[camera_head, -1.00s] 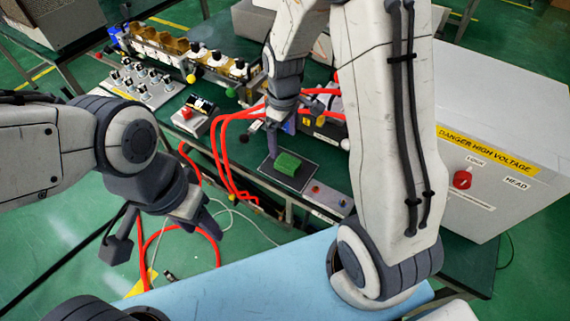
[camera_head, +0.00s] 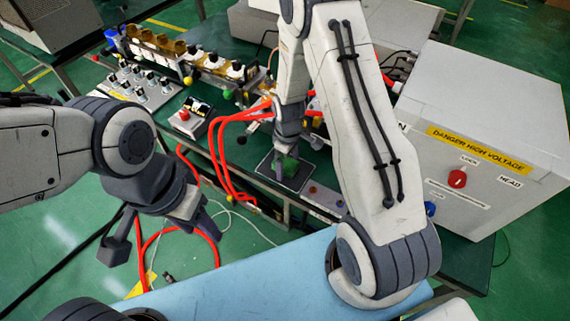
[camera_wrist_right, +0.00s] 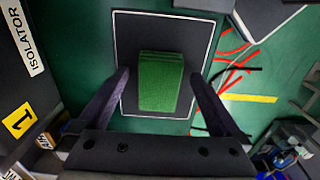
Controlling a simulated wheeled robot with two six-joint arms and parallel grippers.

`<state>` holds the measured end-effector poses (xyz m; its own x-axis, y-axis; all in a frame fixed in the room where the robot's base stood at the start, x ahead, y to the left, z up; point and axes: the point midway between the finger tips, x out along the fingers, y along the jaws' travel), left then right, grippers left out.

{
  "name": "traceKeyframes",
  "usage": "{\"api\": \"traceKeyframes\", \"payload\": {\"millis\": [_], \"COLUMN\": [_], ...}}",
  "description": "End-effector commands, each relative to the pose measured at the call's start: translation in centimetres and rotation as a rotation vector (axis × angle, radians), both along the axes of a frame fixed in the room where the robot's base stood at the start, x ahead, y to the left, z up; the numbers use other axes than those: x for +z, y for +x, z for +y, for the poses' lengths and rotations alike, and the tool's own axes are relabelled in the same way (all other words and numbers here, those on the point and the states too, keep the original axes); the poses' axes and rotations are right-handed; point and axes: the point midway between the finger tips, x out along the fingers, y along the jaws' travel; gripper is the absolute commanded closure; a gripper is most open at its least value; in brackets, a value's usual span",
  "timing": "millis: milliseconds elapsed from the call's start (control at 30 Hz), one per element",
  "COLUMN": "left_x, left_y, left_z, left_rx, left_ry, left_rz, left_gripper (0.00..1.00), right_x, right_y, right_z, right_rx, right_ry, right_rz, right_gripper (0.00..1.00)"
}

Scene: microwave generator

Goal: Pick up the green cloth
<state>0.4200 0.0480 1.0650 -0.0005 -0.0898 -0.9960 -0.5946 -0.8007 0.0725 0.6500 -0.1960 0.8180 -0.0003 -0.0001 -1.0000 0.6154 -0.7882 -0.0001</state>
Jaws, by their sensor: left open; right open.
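The green cloth (camera_head: 290,166) is a small folded block lying on a dark mat with a pale border (camera_head: 300,181) on the green bench. In the right wrist view the cloth (camera_wrist_right: 161,82) lies near the middle of the mat (camera_wrist_right: 126,38), between and ahead of the fingers. My right gripper (camera_head: 284,168) is over the cloth and hides part of it. In the wrist view its two fingers (camera_wrist_right: 162,100) are apart with nothing gripped; contact with the cloth cannot be told. My left gripper (camera_head: 165,238) is open and empty, low at the left, away from the mat.
Red cables (camera_head: 219,160) loop at the bench's front edge left of the mat. A grey high-voltage box (camera_head: 485,130) stands at the right. A button box (camera_head: 192,117) and a row of jars (camera_head: 190,57) stand to the left. A light blue surface (camera_head: 240,283) lies in front.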

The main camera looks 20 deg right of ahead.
Motion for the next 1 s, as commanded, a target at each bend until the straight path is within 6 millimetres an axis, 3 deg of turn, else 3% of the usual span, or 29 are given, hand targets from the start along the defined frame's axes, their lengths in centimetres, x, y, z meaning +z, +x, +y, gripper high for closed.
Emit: {"api": "traceKeyframes", "payload": {"millis": [200, 267, 433, 467, 767, 1000], "left_x": [0.0, 0.0, 0.0, 0.0, -0.1, -0.5], "left_y": [0.0, 0.0, 0.0, 0.0, 0.0, 0.0], "left_z": [0.0, 0.0, 0.0, 0.0, 0.0, 0.0], "left_rx": [0.0, 0.0, 0.0, 0.0, 0.0, 0.0], "left_ry": [0.0, 0.0, 0.0, 0.0, 0.0, 0.0], "left_rz": [0.0, 0.0, 0.0, 0.0, 0.0, 0.0], "left_gripper": [0.5, 0.5, 0.5, 0.5, 0.5, 0.5], "right_x": [-0.1, -0.1, -0.1, -0.1, 0.5, 4.7], "right_y": [0.0, 0.0, 0.0, 0.0, 0.1, 0.2], "right_z": [0.0, 0.0, 0.0, 0.0, 0.0, 0.0], "right_rx": [0.0, 0.0, 0.0, 0.0, 0.0, -0.001], "right_ry": [0.0, 0.0, 0.0, 0.0, 0.0, 0.0], "right_rz": [-0.001, 0.0, 0.0, 0.0, -0.002, -0.006], "right_gripper": [0.0, 0.19, 0.84, 0.88, 0.88, 0.88]}}
